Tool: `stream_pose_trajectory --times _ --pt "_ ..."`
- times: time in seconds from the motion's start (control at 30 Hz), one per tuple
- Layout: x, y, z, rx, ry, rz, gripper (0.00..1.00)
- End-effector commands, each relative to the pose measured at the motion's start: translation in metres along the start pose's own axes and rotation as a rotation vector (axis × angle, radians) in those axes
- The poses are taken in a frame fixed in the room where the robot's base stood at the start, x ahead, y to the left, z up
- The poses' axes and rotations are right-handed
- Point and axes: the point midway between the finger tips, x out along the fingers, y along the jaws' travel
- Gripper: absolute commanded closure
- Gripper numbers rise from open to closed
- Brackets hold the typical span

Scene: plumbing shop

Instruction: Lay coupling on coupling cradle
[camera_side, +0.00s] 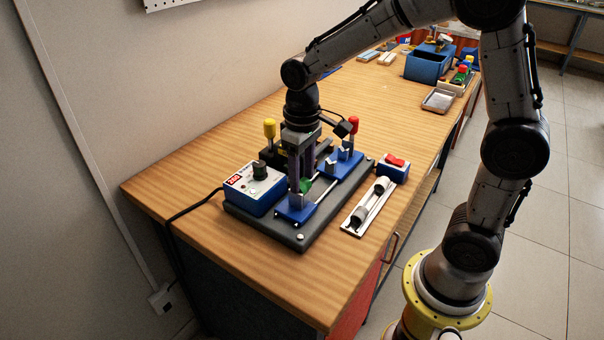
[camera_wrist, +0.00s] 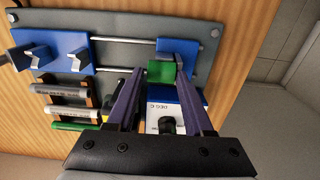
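The green coupling (camera_wrist: 161,71) is between the fingertips of my gripper (camera_wrist: 160,68), which look closed on its sides. In the side view, a small patch of green coupling (camera_side: 306,186) shows beside my gripper (camera_side: 301,178), partly hidden by the fingers. It is right at the near blue cradle block (camera_side: 295,211), which I take for the coupling cradle. This block (camera_wrist: 188,48) also shows in the wrist view, just beyond and beside the coupling. I cannot tell whether the coupling touches it.
A second blue block (camera_side: 343,163) with upright notched holders stands along the rods. A blue control box (camera_side: 258,189) with a knob stands left.

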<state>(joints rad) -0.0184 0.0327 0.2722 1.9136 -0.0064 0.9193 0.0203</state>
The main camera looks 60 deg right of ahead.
Motion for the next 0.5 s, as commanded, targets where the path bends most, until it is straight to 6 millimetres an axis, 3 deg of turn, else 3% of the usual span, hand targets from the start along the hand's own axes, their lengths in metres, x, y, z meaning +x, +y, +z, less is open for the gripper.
stream_pose_trajectory --times 0.5 --pt "-0.0029 -0.0021 0.0003 0.002 -0.003 -0.005 0.21"
